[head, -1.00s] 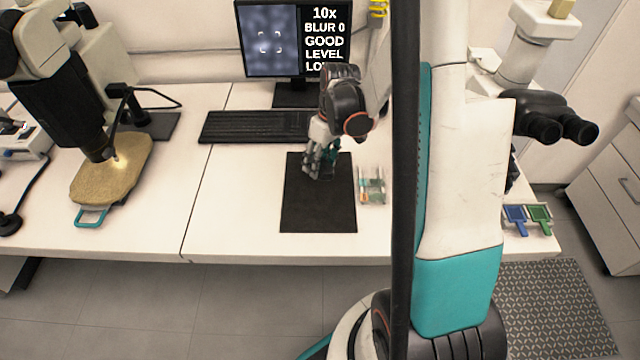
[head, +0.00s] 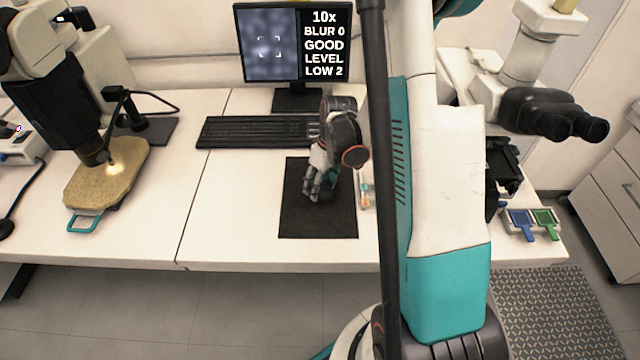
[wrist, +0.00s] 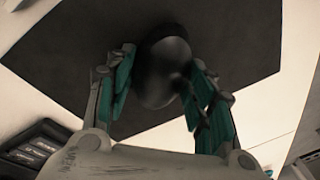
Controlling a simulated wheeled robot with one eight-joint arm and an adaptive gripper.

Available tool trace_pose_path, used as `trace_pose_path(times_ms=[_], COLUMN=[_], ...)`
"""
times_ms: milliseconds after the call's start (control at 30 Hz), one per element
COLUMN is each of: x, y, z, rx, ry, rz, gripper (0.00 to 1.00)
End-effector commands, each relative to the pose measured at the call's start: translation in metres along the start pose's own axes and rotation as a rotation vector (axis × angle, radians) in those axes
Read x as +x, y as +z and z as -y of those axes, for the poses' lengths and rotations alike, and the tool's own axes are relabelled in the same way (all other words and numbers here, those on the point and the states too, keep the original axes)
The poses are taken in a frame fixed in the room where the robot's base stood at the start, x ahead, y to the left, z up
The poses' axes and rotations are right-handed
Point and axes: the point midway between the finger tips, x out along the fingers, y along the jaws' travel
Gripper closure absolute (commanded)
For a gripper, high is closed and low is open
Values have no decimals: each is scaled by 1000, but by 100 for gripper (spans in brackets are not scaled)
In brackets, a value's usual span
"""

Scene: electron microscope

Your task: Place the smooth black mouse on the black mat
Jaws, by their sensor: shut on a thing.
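The smooth black mouse (wrist: 166,70) sits between the two fingers of my gripper (wrist: 158,88) in the wrist view. My gripper is shut on it, with teal finger pads at its sides. The black mat (head: 300,220) lies on the white table in front of the keyboard, and it fills much of the wrist view (wrist: 75,50). In the head view my gripper (head: 314,196) is over the mat's middle. The mouse is mostly hidden there by the fingers. I cannot tell whether the mouse touches the mat.
A keyboard (head: 250,132) and a monitor (head: 292,45) stand behind the mat. A small clear holder (head: 366,194) is just right of it, partly hidden by my arm. Blue (head: 520,222) and green (head: 546,221) trays lie at right.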

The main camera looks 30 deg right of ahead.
Motion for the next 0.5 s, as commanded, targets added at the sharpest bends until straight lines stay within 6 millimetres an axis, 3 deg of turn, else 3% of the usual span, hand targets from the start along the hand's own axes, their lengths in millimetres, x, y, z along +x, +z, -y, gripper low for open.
trace_pose_path(times_ms=[67,100,167,500], x=[4,2,2,1], y=[0,0,0,0], z=[0,0,0,0], rx=[0,0,0,0], ry=[0,0,0,0], rz=[0,0,0,0], gripper=[76,42,31,31])
